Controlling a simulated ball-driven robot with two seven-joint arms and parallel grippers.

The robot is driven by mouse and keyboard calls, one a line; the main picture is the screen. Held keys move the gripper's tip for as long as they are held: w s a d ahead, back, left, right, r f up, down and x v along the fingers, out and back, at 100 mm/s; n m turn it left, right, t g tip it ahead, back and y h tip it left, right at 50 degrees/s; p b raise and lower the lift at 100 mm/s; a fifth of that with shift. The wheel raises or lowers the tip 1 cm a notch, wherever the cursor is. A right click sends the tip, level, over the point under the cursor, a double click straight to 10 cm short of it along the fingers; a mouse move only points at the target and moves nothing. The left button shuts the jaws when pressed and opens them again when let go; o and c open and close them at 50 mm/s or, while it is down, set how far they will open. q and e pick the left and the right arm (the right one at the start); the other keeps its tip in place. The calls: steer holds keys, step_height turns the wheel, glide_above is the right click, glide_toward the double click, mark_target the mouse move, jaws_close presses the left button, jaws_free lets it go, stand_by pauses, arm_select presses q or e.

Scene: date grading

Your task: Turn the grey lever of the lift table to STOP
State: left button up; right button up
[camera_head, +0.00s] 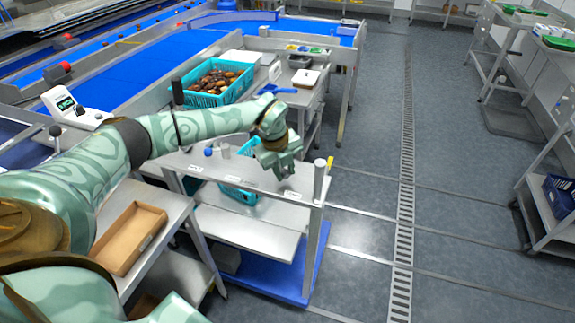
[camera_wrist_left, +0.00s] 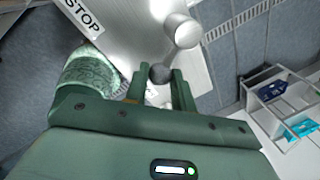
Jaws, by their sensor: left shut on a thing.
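The STOP label (camera_wrist_left: 82,18) lies on the table top, up and left of the knob. The lever's lower part is hidden by the fingers, and in the head view the gripper covers the lever. My right gripper is not in view.
A metal post (camera_head: 320,180) rises at the table's right end. A blue knob (camera_head: 208,152) is at its back left. A teal crate of dates (camera_head: 210,98) stands behind. A cardboard tray (camera_head: 131,238) is at left.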

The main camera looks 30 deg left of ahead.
arm_select(q)
steer(key=shift+s+a+r+m+p, duration=0.25)
steer(key=shift+a+m+p, duration=0.2)
steer(key=shift+m, duration=0.45)
steer(key=m, duration=0.1)
steer(key=a+m, duration=0.1)
steer(key=shift+s+a+f+m+g+h+p, duration=0.1)
steer(key=shift+s+m+g+h+p, duration=0.2)
steer(key=shift+m+h+p, duration=0.1)
steer(key=a+m, duration=0.1)
steer(key=m, duration=0.2)
steer(key=shift+a+m+g, duration=0.3)
steer(key=shift+a, duration=0.05)
steer(key=m, duration=0.1)
steer(key=a+m, duration=0.1)
steer(key=m, duration=0.1)
steer(key=shift+w+a+f+m+g+b, duration=0.1)
steer(key=shift+a+m+g+b, duration=0.2)
steer(key=shift+w+a+m+g+b, duration=0.15)
steer(key=shift+a+m+b, duration=0.2)
steer(key=shift+m, duration=0.4)
steer(key=shift+w+a+m+g+b, duration=0.2)
steer(key=shift+a+m+b, duration=0.1)
steer(key=shift+m, duration=0.5)
steer(key=shift+w+a+m+g+b, duration=0.15)
steer(key=shift+a+m+b, duration=0.15)
steer(key=shift+m, duration=0.45)
steer(key=o, duration=1)
